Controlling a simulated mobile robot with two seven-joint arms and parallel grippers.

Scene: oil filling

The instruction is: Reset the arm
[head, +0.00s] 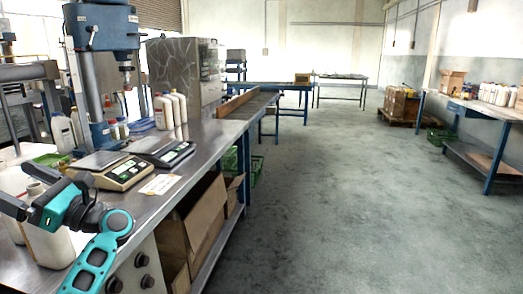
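A teal and black arm of mine shows at the lower left of the head view, in front of the workbench (190,146). Its slotted teal part runs down to the bottom edge. No right arm or right gripper is in view.
Two scales (124,171) (174,153) stand on the bench beside several white bottles (163,112). A blue press (103,27) rises behind them. Cardboard boxes (203,218) sit below. The floor (340,210) to the right is clear up to a side table (486,109).

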